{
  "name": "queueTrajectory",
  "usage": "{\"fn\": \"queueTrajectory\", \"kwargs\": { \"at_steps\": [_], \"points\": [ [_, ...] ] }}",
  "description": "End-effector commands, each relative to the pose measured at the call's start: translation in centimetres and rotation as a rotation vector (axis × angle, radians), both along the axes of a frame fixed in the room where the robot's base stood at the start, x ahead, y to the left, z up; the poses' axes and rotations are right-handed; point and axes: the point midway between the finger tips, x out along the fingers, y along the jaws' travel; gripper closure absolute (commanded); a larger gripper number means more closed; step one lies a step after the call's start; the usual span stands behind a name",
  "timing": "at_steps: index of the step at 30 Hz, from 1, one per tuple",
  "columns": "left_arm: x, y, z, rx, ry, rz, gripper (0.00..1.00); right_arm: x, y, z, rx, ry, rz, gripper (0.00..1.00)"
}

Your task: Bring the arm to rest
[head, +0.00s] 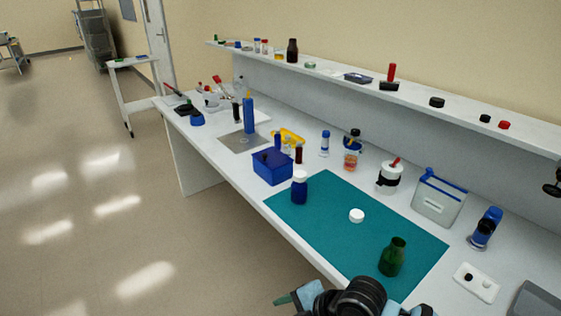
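Part of one of my arms, dark with light blue sections, shows at the bottom edge, in front of the bench's near edge. I cannot tell which arm it is. No gripper fingers can be made out in the head view. On the teal mat (320,219) stand a dark blue bottle with a white cap (299,189) at the left, a small white round lid (356,215) in the middle, and an open green bottle (392,258) at the near right, close to my arm part.
The white bench (225,166) also carries a blue box (271,168), a white jar (390,178), a grey bin (437,201) and a blue-topped bottle (485,228). A raised shelf (420,95) with small items runs behind. The floor (110,220) at left is clear.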

Motion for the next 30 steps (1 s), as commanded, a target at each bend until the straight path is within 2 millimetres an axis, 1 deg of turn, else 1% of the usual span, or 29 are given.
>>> {"fn": "queueTrajectory", "kwargs": {
  "at_steps": [1,3,7,11,14,17,20,21,24,27,30],
  "points": [
    [0.0,0.0,0.0,-0.001,0.0,0.001,0.25,-0.7,0.1,-1.1,0.056,0.044,-0.095,0.41],
    [0.0,-0.1,0.0,-0.001,0.0,0.001,0.25,-1.2,-0.1,-2.3,0.13,0.096,-0.234,0.41],
    [0.0,-0.1,0.0,-0.002,-0.001,0.001,0.25,-2.3,-1.3,-4.7,0.256,0.19,-0.492,0.41],
    [0.0,0.0,0.1,-0.002,-0.001,0.001,0.25,-4.1,-3.4,-7.2,0.367,0.279,-0.747,0.41],
    [0.1,0.0,0.1,-0.001,-0.003,0.0,0.25,-5.9,-5.5,-9.3,0.443,0.336,-0.939,0.41],
    [0.1,0.1,0.2,0.001,-0.005,-0.002,0.25,-8.3,-8.0,-11.3,0.512,0.385,-1.126,0.41],
    [0.2,0.2,0.3,0.005,-0.007,-0.005,0.25,-11.3,-10.8,-13.1,0.57,0.419,-1.304,0.41],
    [0.2,0.2,0.3,0.006,-0.007,-0.007,0.25,-12.5,-12.0,-13.8,0.589,0.429,-1.37,0.41],
    [0.2,0.3,0.3,0.007,-0.007,-0.01,0.25,-15.6,-14.5,-15.0,0.631,0.444,-1.508,0.41],
    [0.2,0.3,0.3,0.008,-0.007,-0.009,0.25,-18.0,-16.5,-15.7,0.659,0.447,-1.607,0.41],
    [0.1,0.3,0.3,0.008,-0.007,-0.009,0.25,-19.6,-17.7,-16.0,0.677,0.448,-1.664,0.41]
  ]
}}
